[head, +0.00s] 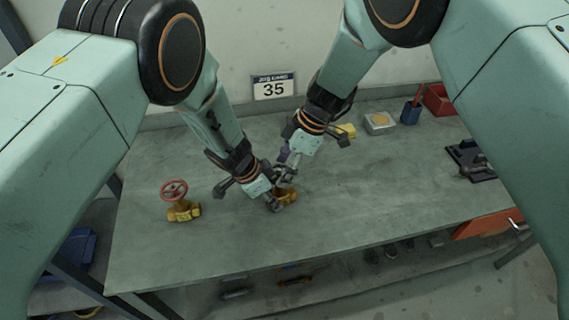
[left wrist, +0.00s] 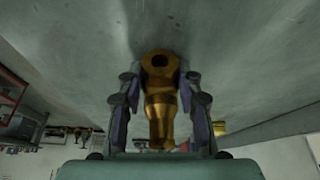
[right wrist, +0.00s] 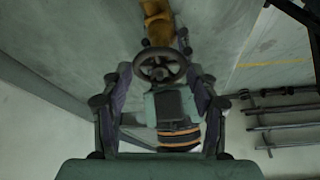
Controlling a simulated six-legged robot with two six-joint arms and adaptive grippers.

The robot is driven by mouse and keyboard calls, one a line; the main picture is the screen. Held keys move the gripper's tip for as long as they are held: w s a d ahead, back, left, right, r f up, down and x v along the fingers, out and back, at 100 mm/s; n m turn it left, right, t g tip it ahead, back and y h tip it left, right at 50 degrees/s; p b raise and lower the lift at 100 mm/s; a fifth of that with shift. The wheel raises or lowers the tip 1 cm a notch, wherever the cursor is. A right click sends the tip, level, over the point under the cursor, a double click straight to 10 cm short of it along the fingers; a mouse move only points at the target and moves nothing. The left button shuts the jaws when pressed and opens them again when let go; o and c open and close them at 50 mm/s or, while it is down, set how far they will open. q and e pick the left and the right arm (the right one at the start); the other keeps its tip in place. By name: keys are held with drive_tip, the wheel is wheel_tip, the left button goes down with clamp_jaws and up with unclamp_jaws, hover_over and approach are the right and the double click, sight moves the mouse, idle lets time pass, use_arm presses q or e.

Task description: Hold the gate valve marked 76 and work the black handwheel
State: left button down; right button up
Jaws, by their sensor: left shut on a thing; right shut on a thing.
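A brass gate valve (head: 289,195) stands near the middle of the bench; its number cannot be read. My left gripper (head: 274,202) is low at the valve and shut on its body. In the left wrist view the brass body (left wrist: 160,85) sits between the two fingers. My right gripper (head: 287,174) is above the left one, shut on the dark handwheel (right wrist: 160,66) on top of the valve. In the right wrist view the wheel's rim lies between the fingertips, with the brass body (right wrist: 158,25) beyond it. In the head view the grippers hide most of the valve and its wheel.
Another brass valve with a red handwheel (head: 174,190) stands at the left of the bench. A sign reading 35 (head: 273,87) is at the back. A blue cup (head: 411,112), red bin (head: 438,99) and dark fixture (head: 470,160) are at the right. The front of the bench is clear.

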drive_tip(key=shift+m, duration=0.7)
drive_tip(key=o, duration=1.1)
drive_tip(key=shift+o, duration=0.2)
drive_tip(key=v, duration=1.2)
drive_tip(key=shift+s, duration=0.2)
